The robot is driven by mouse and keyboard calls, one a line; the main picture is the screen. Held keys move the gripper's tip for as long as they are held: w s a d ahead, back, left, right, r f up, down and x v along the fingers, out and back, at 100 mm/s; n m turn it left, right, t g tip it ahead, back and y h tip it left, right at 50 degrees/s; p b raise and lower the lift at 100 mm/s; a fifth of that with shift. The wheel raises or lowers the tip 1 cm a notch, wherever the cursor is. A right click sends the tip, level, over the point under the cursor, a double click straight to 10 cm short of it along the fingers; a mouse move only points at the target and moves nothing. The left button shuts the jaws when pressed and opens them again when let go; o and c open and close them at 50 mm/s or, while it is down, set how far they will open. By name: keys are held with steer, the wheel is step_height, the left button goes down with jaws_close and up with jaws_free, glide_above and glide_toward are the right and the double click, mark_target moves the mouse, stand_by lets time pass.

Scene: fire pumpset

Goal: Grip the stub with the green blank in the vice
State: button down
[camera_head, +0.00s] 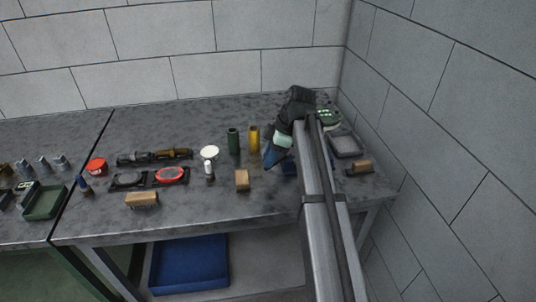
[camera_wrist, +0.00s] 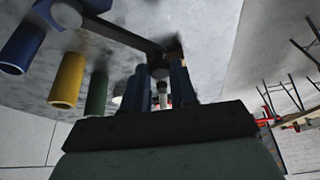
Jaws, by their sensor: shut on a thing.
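My gripper (camera_wrist: 160,78) has its two blue fingers shut on a small dark, rounded piece (camera_wrist: 160,68). Most of that piece is hidden, and I cannot tell whether it is the stub or see a green blank on it. In the head view my gripper (camera_head: 271,160) is over the right part of the bench, pointing down and left. A dark blue thing (camera_head: 290,169), possibly the vice, is partly hidden behind my arm. I cannot tell if the held piece touches it. A green cylinder (camera_head: 233,141) stands upright further left; it also shows in the wrist view (camera_wrist: 97,95).
A yellow cylinder (camera_head: 253,139) stands between the green one and my gripper. A grey tray (camera_head: 345,146) lies right of my arm, near the wall. Bare bench lies in front.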

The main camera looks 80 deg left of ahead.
stand_by(0.4)
steer(key=c, duration=0.9)
jaws_free()
steer(key=v, duration=1.3)
steer(key=shift+w+r, duration=0.2)
steer(key=shift+r, duration=0.2)
